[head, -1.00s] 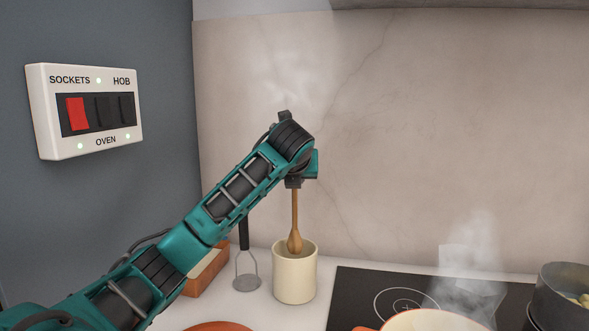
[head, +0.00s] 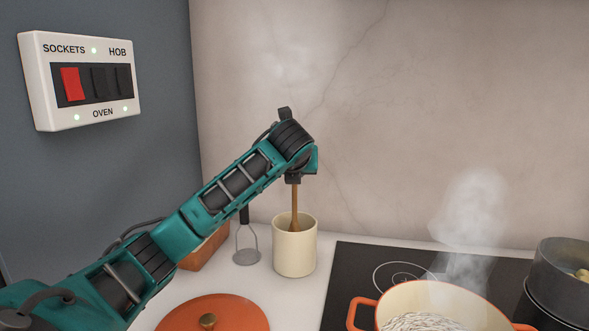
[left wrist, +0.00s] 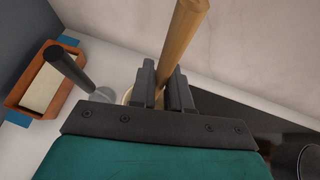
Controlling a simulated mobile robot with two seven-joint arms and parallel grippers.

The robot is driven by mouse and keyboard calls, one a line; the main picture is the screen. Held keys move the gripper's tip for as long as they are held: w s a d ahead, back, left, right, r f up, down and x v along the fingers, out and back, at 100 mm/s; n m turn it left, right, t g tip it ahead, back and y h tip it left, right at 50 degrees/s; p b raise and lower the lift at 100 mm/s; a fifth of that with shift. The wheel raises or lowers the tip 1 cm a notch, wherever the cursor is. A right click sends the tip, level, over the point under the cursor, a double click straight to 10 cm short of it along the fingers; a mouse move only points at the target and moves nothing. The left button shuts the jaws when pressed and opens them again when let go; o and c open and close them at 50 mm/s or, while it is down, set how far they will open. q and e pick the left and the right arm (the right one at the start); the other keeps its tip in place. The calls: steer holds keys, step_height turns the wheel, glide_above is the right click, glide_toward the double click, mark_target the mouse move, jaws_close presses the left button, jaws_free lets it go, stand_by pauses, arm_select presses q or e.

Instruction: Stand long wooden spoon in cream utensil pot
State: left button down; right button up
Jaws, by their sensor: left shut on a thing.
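The cream utensil pot (head: 294,252) stands upright on the white counter, left of the hob. The long wooden spoon (head: 295,208) hangs nearly upright from my left gripper (head: 293,181), bowl end down. Its lower end is inside the pot's mouth, hidden behind the front rim. I cannot tell whether it touches the bottom. In the left wrist view my left gripper (left wrist: 163,92) is shut on the spoon's handle (left wrist: 184,35), whose end sticks out past the fingers. Part of the pot's rim (left wrist: 128,97) shows behind the fingers. My right gripper is not in view.
A terracotta box (head: 205,248) is behind my arm. An orange lid (head: 215,315) lies in front. On the right are the black hob (head: 370,270), a steaming orange pan (head: 440,300) and a grey pot (head: 565,280).

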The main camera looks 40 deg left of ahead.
arm_select(q)
steer(key=c, duration=1)
jaws_free()
steer(key=p+v, duration=0.1)
steer(key=v, duration=1.2)
steer(key=shift+f, duration=0.15)
